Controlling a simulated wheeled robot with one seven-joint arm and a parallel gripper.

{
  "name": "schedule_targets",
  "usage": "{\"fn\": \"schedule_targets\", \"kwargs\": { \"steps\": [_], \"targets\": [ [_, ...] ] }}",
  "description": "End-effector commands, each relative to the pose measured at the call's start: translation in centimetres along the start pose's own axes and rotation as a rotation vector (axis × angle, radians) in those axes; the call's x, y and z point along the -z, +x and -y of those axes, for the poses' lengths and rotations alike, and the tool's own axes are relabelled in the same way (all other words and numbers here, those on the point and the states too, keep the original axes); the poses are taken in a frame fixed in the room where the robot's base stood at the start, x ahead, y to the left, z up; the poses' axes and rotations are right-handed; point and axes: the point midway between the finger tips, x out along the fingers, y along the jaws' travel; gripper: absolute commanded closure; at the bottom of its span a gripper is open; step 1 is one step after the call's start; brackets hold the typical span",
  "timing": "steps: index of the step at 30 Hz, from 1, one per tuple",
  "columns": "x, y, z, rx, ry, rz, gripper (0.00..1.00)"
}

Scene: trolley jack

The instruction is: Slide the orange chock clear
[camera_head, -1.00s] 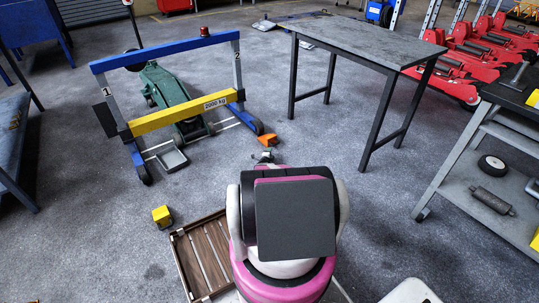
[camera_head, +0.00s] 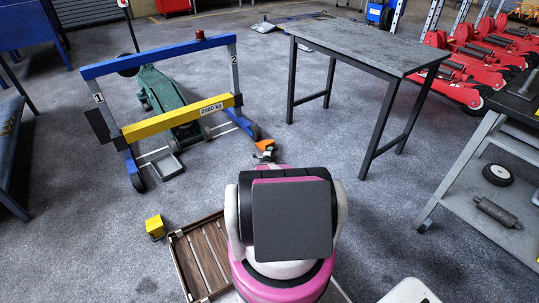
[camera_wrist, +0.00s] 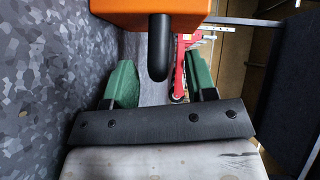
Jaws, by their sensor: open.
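The orange chock (camera_head: 264,145) sits on the floor beside the right foot of the blue-and-yellow frame, in front of my arm. In the wrist view the chock (camera_wrist: 150,10) fills the top edge, and its black handle (camera_wrist: 160,45) points down towards my gripper (camera_wrist: 163,76). The two green fingers are apart, and the handle's end appears between them. I cannot tell how deep the handle lies between the fingers; no contact shows. In the head view my gripper (camera_head: 267,156) is small and partly hidden by my arm, just on the near side of the chock.
The frame (camera_head: 170,124) marked 2000 kg stands over a green trolley jack (camera_head: 160,88). A grey table (camera_head: 370,45) stands right of the chock. A yellow block (camera_head: 155,227) and a wooden pallet (camera_head: 172,262) lie at front left. A trolley (camera_head: 480,185) is at right.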

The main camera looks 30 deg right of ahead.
Motion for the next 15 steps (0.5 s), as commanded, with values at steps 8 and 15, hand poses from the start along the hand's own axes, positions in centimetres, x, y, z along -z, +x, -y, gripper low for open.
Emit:
{"fn": "schedule_targets", "kwargs": {
  "steps": [8,15],
  "targets": [
    [0.15,0.35,-0.12,-0.001,0.000,-0.001,0.49],
    [0.13,0.34,-0.11,-0.001,0.000,-0.001,0.81]
  ]
}}
